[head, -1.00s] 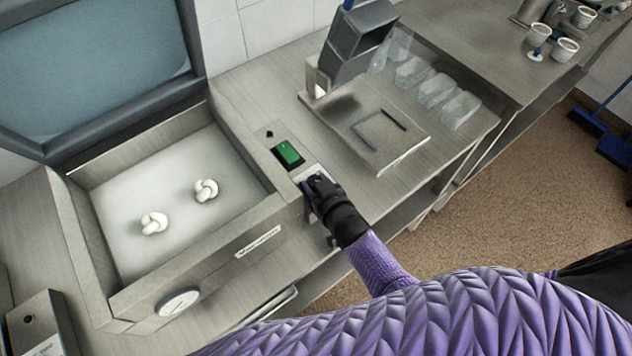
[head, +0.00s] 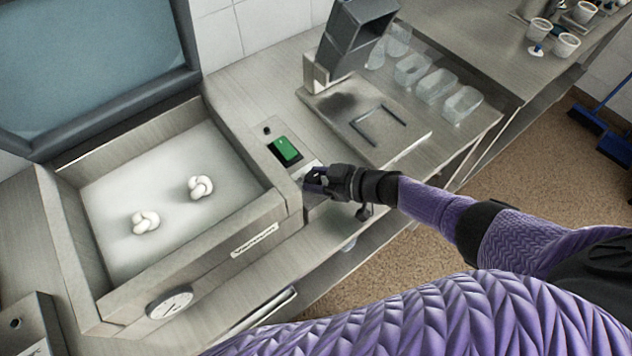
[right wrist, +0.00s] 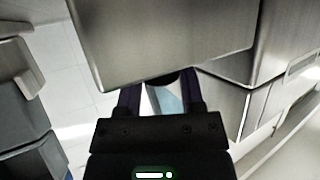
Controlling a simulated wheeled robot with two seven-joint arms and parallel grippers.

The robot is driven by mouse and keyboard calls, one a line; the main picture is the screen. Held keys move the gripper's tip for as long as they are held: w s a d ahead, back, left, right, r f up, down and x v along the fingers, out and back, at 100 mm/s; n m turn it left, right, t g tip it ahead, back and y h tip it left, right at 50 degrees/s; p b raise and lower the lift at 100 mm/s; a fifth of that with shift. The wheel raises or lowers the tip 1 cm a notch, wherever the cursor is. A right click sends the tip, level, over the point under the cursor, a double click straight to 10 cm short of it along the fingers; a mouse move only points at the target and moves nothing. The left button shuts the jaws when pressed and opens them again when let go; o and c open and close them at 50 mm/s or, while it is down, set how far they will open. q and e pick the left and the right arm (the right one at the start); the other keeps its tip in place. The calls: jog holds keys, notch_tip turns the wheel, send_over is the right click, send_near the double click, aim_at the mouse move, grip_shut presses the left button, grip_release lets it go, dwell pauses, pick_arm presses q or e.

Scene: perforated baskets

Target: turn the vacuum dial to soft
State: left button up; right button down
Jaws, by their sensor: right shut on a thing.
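The vacuum machine (head: 187,246) stands open on the steel counter, with two white knotted pieces (head: 200,187) (head: 145,222) on its chamber floor. The dial's pale plate (head: 310,169) shows partly at the machine's right front corner, below the green switch (head: 285,149). My right gripper (head: 314,183) is shut on the dial there, and its fingers hide the dial and its marks. I cannot read the setting. In the right wrist view the dark fingers (right wrist: 158,98) reach forward, partly behind a steel body. My left gripper is not in view.
A round gauge (head: 169,302) is on the machine's front. A steel device with a flat plate (head: 358,128) stands to the right of the switch, with several clear tubs (head: 436,86) beside it. Open floor (head: 520,160) lies to the right.

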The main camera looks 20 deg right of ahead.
jog(key=n+g+y+b, duration=0.1)
jog(key=b, duration=0.1)
jog(key=n+g+b, duration=0.2)
jog(key=n+g+y+b, duration=0.1)
jog(key=b, duration=0.1)
jog(key=shift+w+d+f+n+y, duration=0.15)
jog(key=shift+w+f+n+y, duration=0.15)
jog(key=shift+f, duration=0.1)
jog(key=n+g+b, duration=0.2)
jog(key=g+b, duration=0.1)
jog(key=b, duration=0.1)
jog(key=n+g+b, duration=0.2)
jog(key=g+b, duration=0.1)
jog(key=b, duration=0.1)
jog(key=shift+w+r+n+y, duration=0.1)
jog(key=shift+r+n+y, duration=0.1)
jog(key=shift+n+y, duration=0.1)
jog(key=shift+b, duration=0.6)
jog(key=shift+r+n+g, duration=0.2)
jog(key=shift+n+g, duration=0.1)
jog(key=shift+c, duration=1.1)
grip_release()
